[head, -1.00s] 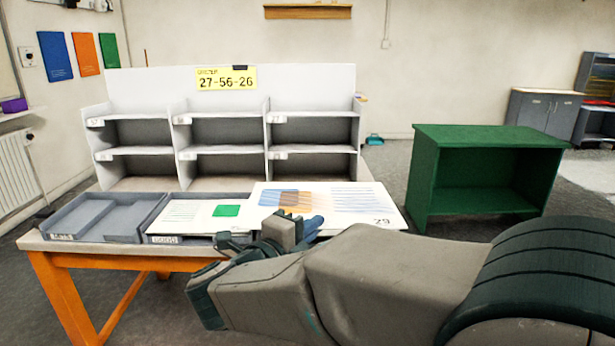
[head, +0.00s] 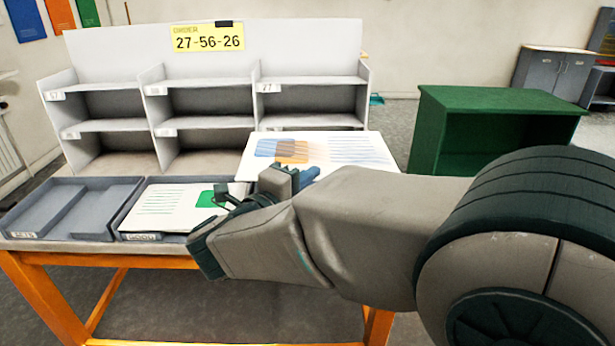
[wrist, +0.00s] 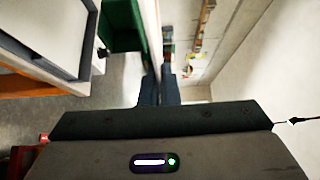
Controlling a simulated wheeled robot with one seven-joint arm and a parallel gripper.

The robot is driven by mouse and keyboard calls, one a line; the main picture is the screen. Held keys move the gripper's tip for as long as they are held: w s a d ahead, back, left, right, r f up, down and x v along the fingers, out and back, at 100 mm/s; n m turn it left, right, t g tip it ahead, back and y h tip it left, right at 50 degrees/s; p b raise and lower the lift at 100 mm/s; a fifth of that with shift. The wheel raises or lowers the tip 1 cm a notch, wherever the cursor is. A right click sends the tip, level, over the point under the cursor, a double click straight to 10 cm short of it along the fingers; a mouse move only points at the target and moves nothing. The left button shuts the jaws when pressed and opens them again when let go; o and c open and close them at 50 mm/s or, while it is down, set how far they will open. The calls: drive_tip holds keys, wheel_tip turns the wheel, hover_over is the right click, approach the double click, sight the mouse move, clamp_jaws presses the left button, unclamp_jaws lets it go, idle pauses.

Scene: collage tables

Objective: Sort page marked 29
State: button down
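The page (head: 345,146) is a stiff white sheet with blue and orange blocks and blue-grey lines. My arm hides its lower right part, and no number shows on it now; an earlier head frame shows 29 there. My gripper (head: 290,180) is at the page's near edge. In the wrist view the page (wrist: 152,40) is seen edge-on, between the closed fingers of my gripper (wrist: 158,88). The page is held above the right part of the table, in front of the shelf. The white shelf (head: 215,88) has labelled compartments in two rows, all looking empty.
A grey tray (head: 20,225) at the left looks empty. Another tray (head: 130,222) holds a white page with a green block (head: 207,198). A yellow sign (head: 208,37) reads 27-56-26. A green cabinet (head: 500,98) stands at the right, with open floor between it and the table.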

drive_tip(key=n+t, duration=0.1)
drive_tip(key=n+t+h+b, duration=0.1)
drive_tip(key=n, duration=0.1)
drive_tip(key=shift+f, duration=0.3)
drive_tip(key=n+t+b, duration=0.1)
drive_tip(key=n+t, duration=0.1)
drive_tip(key=n, duration=0.1)
drive_tip(key=shift+n, duration=0.4)
drive_tip(key=shift+r+n+t+y+b, duration=0.2)
drive_tip(key=shift+n+t, duration=0.3)
drive_tip(key=shift+n, duration=0.2)
drive_tip(key=shift+r+n+t+y+b, duration=0.1)
drive_tip(key=shift+n+t+y+b, duration=0.1)
drive_tip(key=shift+n+t, duration=0.4)
